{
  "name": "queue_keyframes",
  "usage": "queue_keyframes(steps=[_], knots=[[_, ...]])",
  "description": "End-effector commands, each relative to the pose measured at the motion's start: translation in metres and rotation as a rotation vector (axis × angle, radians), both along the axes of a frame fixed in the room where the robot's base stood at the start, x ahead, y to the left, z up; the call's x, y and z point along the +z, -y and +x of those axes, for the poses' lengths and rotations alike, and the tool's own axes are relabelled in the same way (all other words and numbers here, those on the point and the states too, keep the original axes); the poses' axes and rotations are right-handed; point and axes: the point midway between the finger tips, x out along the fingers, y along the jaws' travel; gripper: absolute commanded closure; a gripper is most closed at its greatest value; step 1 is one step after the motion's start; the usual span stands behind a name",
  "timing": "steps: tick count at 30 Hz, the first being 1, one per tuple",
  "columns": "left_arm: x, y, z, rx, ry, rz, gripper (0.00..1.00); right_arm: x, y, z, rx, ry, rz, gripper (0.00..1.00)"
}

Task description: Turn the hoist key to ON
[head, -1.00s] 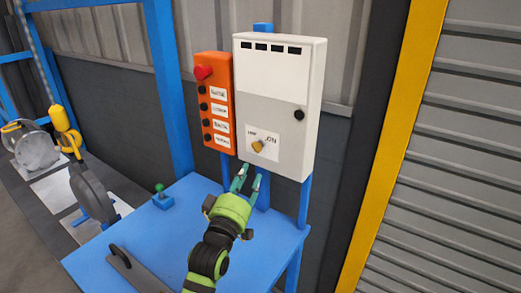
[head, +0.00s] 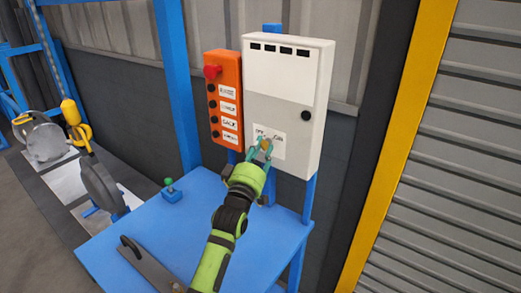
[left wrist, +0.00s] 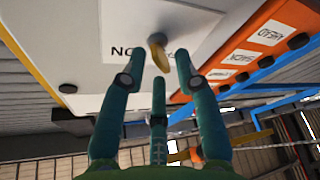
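The hoist key (head: 266,143) is a yellow-brown knob on the white label on the front of the light grey control box (head: 287,95). In the left wrist view the key (left wrist: 158,52) sticks out from the label, its grip tilted. The label's ON lettering shows beside it. My left gripper (head: 259,151), with teal fingers, is right in front of the key. My right gripper is not in view.
An orange button panel (head: 224,100) with a red stop button stands just left of the box. A grey shutter is at the right.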

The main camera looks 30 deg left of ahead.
Motion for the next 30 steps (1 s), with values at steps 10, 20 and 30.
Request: queue_keyframes(steps=[10,20,30], knots=[[0.0,0.0,0.0,0.0,0.0,0.004,1.0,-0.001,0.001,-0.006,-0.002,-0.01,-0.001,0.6],[-0.003,-0.001,0.0,0.001,0.016,0.117,1.0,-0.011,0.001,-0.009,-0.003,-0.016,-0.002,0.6],[-0.005,-0.002,0.0,0.0,0.056,0.407,1.0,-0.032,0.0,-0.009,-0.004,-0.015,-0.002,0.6]])
